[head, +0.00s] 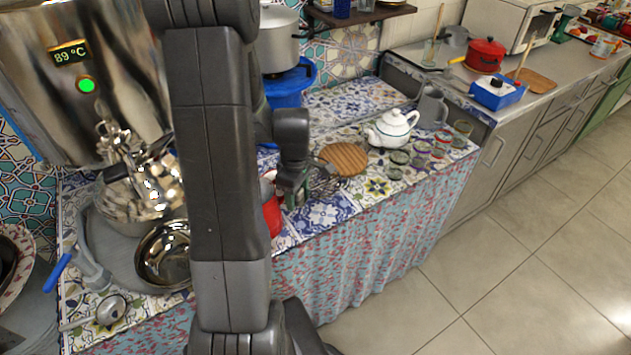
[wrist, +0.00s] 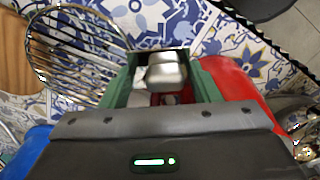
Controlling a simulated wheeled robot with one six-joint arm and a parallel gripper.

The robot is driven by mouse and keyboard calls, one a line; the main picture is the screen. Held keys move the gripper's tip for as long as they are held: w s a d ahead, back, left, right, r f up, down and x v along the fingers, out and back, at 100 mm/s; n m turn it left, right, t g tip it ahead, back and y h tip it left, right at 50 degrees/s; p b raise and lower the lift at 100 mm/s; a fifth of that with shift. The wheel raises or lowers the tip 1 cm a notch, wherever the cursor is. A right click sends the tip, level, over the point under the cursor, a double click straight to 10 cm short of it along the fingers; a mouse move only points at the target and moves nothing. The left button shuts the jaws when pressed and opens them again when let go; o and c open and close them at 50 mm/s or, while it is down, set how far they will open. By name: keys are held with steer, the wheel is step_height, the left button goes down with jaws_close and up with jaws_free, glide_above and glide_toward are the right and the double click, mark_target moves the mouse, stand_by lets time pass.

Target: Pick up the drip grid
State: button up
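The drip grid looks to be the round wire rack (wrist: 75,50) at the upper left of the wrist view, lying on blue-and-white tiles. In the head view a patch of dark wire (head: 325,183) shows beside the round wooden board, partly hidden by my arm. My gripper (wrist: 163,75) is open, its green fingers wide apart to the right of the rack. The rack's near edge comes close to the left finger but is not between the fingers. A small silvery object shows between the fingers; I cannot tell whether it touches them. In the head view my gripper (head: 290,190) is mostly hidden.
A red object (wrist: 240,85) stands close to the right finger. The round wooden board (head: 345,158), white teapot (head: 391,128) and several small glasses lie beyond. A large samovar (head: 90,120) and steel bowl (head: 163,253) are on the left. The tiled counter's front edge is near.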

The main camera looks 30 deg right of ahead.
steer(key=c, duration=0.3)
steer(key=shift+r, duration=0.1)
steer(key=shift+c, duration=0.2)
